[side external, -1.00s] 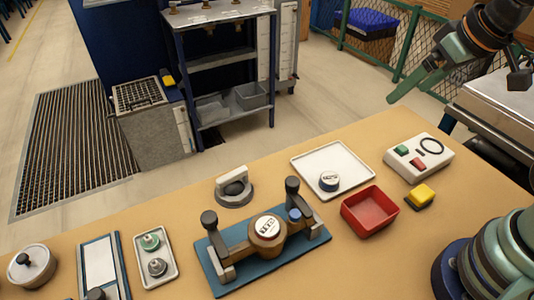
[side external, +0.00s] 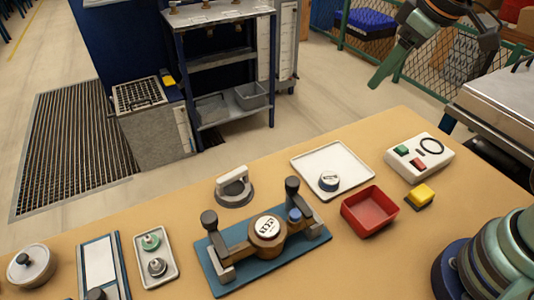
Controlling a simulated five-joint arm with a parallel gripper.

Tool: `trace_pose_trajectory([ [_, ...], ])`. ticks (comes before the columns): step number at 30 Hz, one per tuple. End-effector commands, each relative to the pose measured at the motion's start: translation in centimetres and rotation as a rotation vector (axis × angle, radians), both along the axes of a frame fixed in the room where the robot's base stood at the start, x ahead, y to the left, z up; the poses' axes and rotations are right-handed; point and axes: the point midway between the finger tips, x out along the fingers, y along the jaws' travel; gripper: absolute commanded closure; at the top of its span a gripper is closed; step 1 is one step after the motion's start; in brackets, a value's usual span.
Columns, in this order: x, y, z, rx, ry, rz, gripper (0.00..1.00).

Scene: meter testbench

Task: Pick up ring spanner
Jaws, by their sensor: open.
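I cannot make out a plain ring spanner for certain. A grey ring-shaped piece with a white handle (side external: 234,187) stands on the bench behind the blue fixture plate (side external: 222,283); I cannot tell what it is. My gripper (side external: 431,66) is at the upper right, high above the bench and away from everything on it. Its long green jaw points down and left, and a dark jaw shows to its right. The jaws are apart with nothing between them.
A round meter (side external: 267,228) sits in the fixture. Around it are a white tray (side external: 308,158), a red bin (side external: 350,217), a yellow block (side external: 420,197), a button box (side external: 402,167), a small tray (side external: 172,277) and a lidded pot (side external: 30,268).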

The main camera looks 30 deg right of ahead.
Motion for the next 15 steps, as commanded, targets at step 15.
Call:
trace_pose_trajectory([
  [15,9.5,13.2,-2.8,-0.195,0.184,0.754,0.43],
])
